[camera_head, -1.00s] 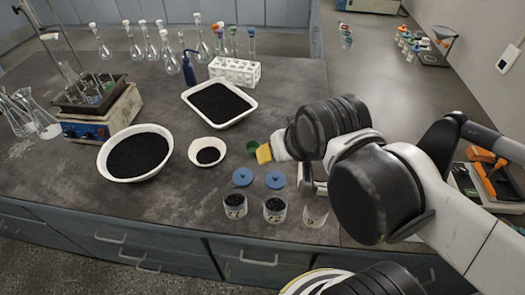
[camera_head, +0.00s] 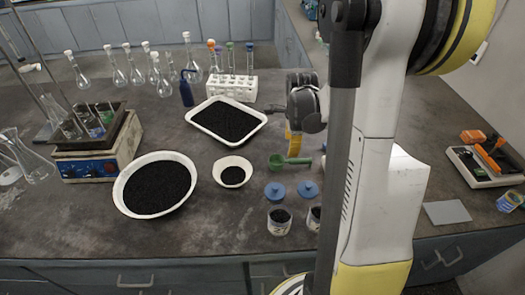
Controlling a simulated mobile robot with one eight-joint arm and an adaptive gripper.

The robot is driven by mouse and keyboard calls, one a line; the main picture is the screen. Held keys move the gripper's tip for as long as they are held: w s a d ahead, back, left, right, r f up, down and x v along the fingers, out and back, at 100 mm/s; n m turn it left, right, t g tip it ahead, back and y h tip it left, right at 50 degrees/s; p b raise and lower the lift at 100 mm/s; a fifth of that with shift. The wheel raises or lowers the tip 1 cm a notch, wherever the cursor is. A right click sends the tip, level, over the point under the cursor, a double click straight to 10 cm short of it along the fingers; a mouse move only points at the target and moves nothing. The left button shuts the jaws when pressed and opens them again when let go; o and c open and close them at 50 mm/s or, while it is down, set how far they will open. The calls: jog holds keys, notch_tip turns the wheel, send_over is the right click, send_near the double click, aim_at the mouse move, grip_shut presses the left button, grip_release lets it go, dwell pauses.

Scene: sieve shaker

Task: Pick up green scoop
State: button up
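The green scoop (camera_head: 277,162) lies on the dark bench top, its bowl at the left and its handle reaching right. It is to the right of the small white bowl and just behind the blue lids.
A large white bowl (camera_head: 122,186), a small bowl (camera_head: 219,172) and a tray (camera_head: 191,117) hold black grains. Two blue lids (camera_head: 308,189) and jars (camera_head: 279,229) stand in front. My arm hides the bench right of the scoop. A flask rack (camera_head: 250,88) stands behind.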

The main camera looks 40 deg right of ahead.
aim_at(288, 161)
jog(key=b+x, duration=0.2)
jog(key=x, duration=0.3)
jog(key=shift+s+d+f, duration=0.1)
jog(key=shift+d+f, duration=0.1)
jog(key=shift+f, duration=0.2)
jog(key=b+x, duration=0.1)
jog(key=x, duration=0.1)
jog(key=b+x, duration=0.2)
jog(key=x, duration=0.1)
jog(key=shift+a+f, duration=0.3)
jog(key=shift+f, duration=0.05)
jog(key=shift+r, duration=0.1)
grip_shut()
